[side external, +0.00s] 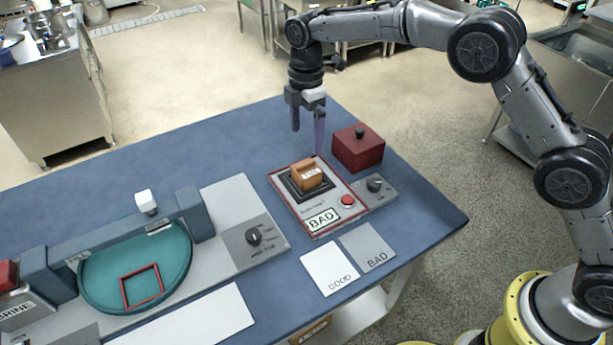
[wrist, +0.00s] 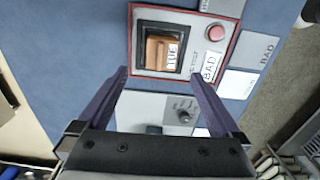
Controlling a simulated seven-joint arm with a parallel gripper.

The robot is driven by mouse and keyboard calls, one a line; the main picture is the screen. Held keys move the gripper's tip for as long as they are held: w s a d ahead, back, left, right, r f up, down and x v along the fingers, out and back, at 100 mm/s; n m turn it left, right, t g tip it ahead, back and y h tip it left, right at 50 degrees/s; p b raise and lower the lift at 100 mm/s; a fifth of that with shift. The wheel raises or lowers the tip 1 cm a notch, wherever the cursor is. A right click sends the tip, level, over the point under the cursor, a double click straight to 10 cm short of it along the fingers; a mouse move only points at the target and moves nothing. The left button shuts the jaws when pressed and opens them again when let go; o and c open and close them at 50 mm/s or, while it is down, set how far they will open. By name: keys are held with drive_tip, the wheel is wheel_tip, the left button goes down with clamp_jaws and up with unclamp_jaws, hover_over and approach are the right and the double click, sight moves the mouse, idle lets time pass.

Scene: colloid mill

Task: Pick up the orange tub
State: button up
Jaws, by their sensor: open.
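The orange tub (side external: 307,173) is a small brown-orange block with a white label. It sits on a black square plate on the red-edged tester panel (side external: 329,218). In the wrist view the tub (wrist: 161,53) is just beyond the fingertips, inside the black frame. My gripper (side external: 308,140) points down, open and empty, above and slightly behind the tub in the side view. In the wrist view the two purple fingers of my gripper (wrist: 160,74) stand wide apart, with nothing between them. The label's text is too small to read surely.
A dark red box (side external: 358,149) with a black knob stands close behind and right of the tub. The panel has a red button (side external: 347,201) and a BAD sign. GOOD (side external: 330,268) and BAD (side external: 367,247) cards lie in front. A teal basin machine (side external: 135,265) stands left.

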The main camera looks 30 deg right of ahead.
sight(306, 164)
wheel_tip(306, 164, down, 11)
drive_tip(key=shift+s+f, duration=0.1)
drive_tip(key=shift+s, duration=0.05)
drive_tip(key=c, duration=1.3)
drive_tip(key=shift+c, duration=0.3)
drive_tip(key=shift+r, duration=0.25)
